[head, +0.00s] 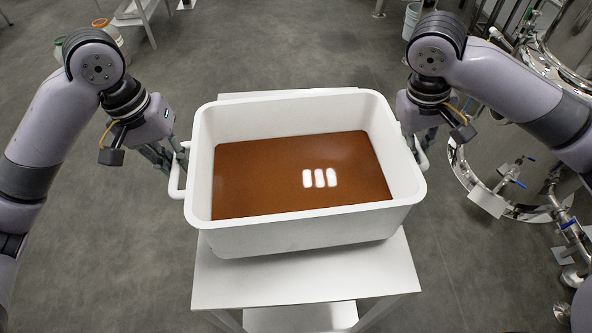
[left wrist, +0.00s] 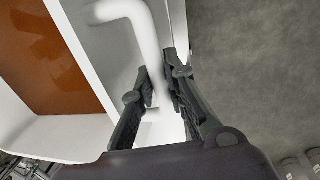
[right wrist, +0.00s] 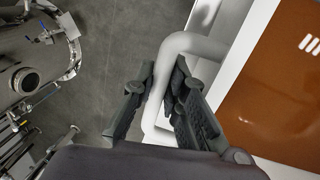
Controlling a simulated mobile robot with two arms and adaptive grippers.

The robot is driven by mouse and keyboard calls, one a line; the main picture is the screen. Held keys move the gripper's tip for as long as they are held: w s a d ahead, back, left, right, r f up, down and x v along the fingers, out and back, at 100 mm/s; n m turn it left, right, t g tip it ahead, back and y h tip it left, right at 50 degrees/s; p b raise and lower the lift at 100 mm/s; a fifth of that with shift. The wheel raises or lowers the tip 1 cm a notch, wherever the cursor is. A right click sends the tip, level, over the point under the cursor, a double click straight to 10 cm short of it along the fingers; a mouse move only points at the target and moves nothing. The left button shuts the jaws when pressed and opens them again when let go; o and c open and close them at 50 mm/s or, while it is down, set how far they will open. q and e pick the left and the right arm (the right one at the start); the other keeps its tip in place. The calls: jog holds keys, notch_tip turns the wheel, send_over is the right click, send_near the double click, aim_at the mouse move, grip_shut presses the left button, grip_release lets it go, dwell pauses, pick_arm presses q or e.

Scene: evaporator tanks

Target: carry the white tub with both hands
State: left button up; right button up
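The white tub (head: 315,237) is a deep rectangular bin holding a flat brown mass (head: 265,178) with bright reflections on it. It is over a white cart (head: 300,287), turned slightly relative to it; whether its base touches the top I cannot tell. My left gripper (head: 172,158) is at the tub's left handle; in the left wrist view its fingers (left wrist: 158,78) close around the white handle bar (left wrist: 141,32). My right gripper (head: 415,140), partly hidden behind the rim in the head view, has its fingers (right wrist: 165,80) on both sides of the right handle (right wrist: 188,43).
Steel tanks with valves and pipes (head: 500,190) stand close on the right. Grey floor (head: 110,260) is open to the left of the cart. Small containers (head: 108,32) and a white table (head: 140,15) are at the back left, a bucket (head: 411,18) at the back right.

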pick_arm(q)
jog(key=o, duration=0.4)
jog(key=shift+s+r, duration=0.15)
jog(key=shift+s, duration=0.15)
pick_arm(e)
jog(key=o, duration=0.4)
jog(key=shift+s+r, duration=0.2)
jog(key=shift+s, duration=0.1)
pick_arm(q)
jog(key=shift+w+d, duration=0.1)
pick_arm(e)
jog(key=shift+d+f, duration=0.1)
jog(key=shift+w, duration=0.1)
